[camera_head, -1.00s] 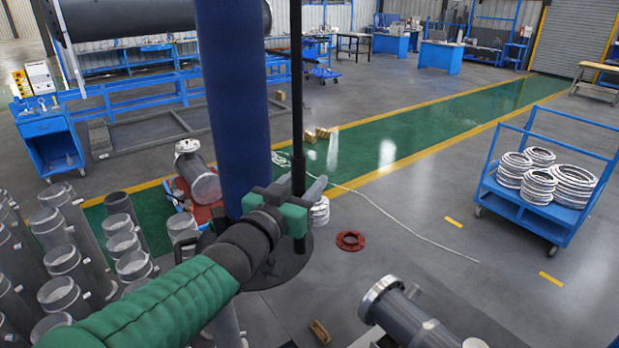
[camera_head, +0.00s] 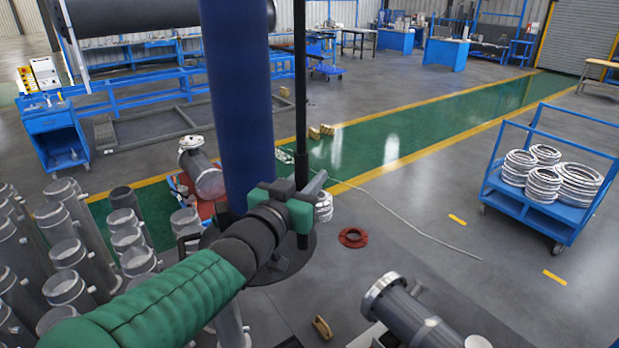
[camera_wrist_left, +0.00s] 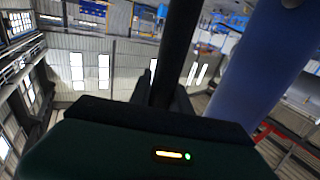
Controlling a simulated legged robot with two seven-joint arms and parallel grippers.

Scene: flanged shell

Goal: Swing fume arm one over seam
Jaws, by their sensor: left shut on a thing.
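The fume arm shows as a thick blue duct (camera_head: 238,100) hanging at centre left, with a dark round hood (camera_head: 285,268) at its lower end. A thin black upright bar (camera_head: 301,100) runs down beside the duct on its right. My left gripper (camera_head: 300,207) is shut on this bar just above the hood. In the left wrist view the bar (camera_wrist_left: 175,50) rises from between the jaws, with the blue duct (camera_wrist_left: 250,75) to the right. A grey flanged pipe piece (camera_head: 405,312) lies at lower right, apart from the hood. I cannot make out a seam. My right gripper is not in view.
Several grey pipe pieces (camera_head: 68,255) stand at the lower left. A red ring (camera_head: 353,237) and a small tan block (camera_head: 322,327) lie on the floor. A blue cart (camera_head: 545,205) with metal rings stands at right. Floor between the red ring and cart is mostly clear.

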